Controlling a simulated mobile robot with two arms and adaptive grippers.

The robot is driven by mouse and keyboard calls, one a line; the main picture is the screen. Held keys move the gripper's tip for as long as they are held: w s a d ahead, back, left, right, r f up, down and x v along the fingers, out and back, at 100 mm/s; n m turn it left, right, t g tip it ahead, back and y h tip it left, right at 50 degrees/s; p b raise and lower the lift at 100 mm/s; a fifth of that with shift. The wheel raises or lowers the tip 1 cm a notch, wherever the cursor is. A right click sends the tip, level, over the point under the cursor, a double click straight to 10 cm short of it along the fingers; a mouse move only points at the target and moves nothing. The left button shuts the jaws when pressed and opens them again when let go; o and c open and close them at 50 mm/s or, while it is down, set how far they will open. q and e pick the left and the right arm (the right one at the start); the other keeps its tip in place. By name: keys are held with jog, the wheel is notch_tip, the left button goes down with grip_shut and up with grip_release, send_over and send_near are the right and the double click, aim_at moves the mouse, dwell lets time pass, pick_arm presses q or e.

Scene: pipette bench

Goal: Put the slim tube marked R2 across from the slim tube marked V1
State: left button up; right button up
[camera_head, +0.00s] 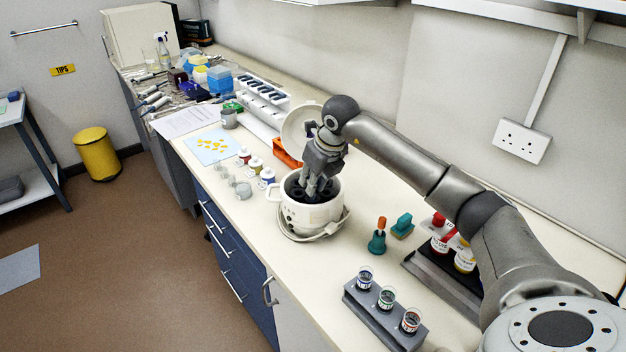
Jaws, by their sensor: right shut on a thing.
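A round white centrifuge (296,218) stands on the bench with its lid (297,124) up and its dark rotor (294,187) showing. My right gripper (314,190) points down into the bowl, its fingertips at the rotor. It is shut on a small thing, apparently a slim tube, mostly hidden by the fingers. I cannot read any R2 or V1 mark, and I cannot make out tubes in the rotor slots. My left gripper is out of view.
A grey rack (358,306) with several glass vials stands at the front. A teal stand with an orange top (377,240), a teal block (402,225) and a dark tray (440,276) of bottles are right of the centrifuge. Small bottles (255,165) stand to its left.

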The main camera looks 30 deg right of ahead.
jog(key=shift+f, duration=0.35)
jog(key=o, duration=0.9)
jog(key=v, duration=1.2)
